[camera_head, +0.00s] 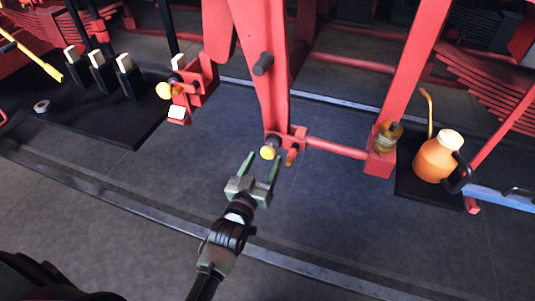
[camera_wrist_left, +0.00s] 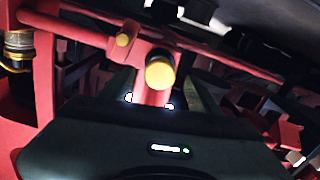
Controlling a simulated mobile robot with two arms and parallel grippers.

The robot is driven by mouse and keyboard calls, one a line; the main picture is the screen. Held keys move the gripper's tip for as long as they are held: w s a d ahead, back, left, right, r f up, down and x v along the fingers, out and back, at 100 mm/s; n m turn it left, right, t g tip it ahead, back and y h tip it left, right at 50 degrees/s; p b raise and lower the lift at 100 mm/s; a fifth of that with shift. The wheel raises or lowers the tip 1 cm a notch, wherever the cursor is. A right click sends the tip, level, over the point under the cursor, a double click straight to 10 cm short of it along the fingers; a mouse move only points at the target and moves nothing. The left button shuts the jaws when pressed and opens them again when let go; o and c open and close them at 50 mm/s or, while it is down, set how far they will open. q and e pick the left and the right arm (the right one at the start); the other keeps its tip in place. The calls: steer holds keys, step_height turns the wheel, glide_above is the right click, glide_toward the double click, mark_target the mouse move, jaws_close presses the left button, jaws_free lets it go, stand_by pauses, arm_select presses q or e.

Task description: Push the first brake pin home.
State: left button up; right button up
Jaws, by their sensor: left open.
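A brake pin with a yellow round head (camera_head: 268,152) sits at the lower end of a red hanger (camera_head: 262,100), beside a red bracket. The head faces me; how deep the pin sits cannot be told. In the left wrist view the yellow pin head (camera_wrist_left: 160,74) is just above the middle, in front of red metal. My left gripper (camera_head: 263,162) is open and empty, with its fingers pointing at the pin head, one on each side in the picture. Whether they touch it cannot be told. My right gripper is not in view.
A second yellow knob (camera_head: 164,90) is on a red bracket at the left. A red rod (camera_head: 335,147) runs right from the hanger. An orange oil can (camera_head: 436,158) stands on a dark tray at the right. Black stands with white-topped parts are at left. The floor in front is clear.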

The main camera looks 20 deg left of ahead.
arm_select(q)
steer(key=s, duration=0.3)
steer(key=shift+s, duration=0.15)
stand_by(0.3)
steer(key=s+d+f+m+g, duration=0.1)
steer(key=s+f+g, duration=0.3)
steer(key=f, duration=0.7)
steer(key=s+f+m+g, duration=0.15)
steer(key=s+f, duration=0.35)
steer(key=f, duration=0.6)
steer(key=s+d+f+g, duration=0.1)
steer(key=s+f+g, duration=0.3)
steer(key=f, duration=0.8)
steer(key=s+a+f+g, duration=0.2)
steer(key=s+f, duration=0.3)
steer(key=s, duration=0.5)
steer(key=s+a+f+m+g, duration=0.1)
steer(key=s+a+f+g, duration=0.2)
steer(key=s+f, duration=0.3)
steer(key=s+a+f+g, duration=0.2)
steer(key=s+f, duration=0.3)
steer(key=s, duration=1)
steer(key=shift+s+a+f+y, duration=0.25)
steer(key=shift+a+f+y, duration=0.05)
steer(key=shift+a, duration=0.3)
steer(key=shift+w+g, duration=0.1)
steer(key=shift+g, duration=0.15)
